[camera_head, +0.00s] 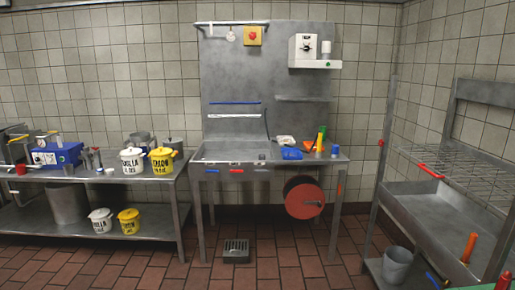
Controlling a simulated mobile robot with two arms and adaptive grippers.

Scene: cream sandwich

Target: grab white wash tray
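A small white tray-like item (286,140) lies on the metal worktable (225,154) at the centre, towards its back right part. It is too small to tell for sure whether it is the white wash tray. A blue tray-like item (292,153) lies just in front of it. Neither of my grippers shows in the head view.
Orange, green and yellow items (321,139) stand right of the blue item. A red round drum (305,198) hangs below the worktable. A shelf table (100,178) with pots stands left, a metal rack (425,210) right. The tiled floor between is mostly clear, with a drain (236,251).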

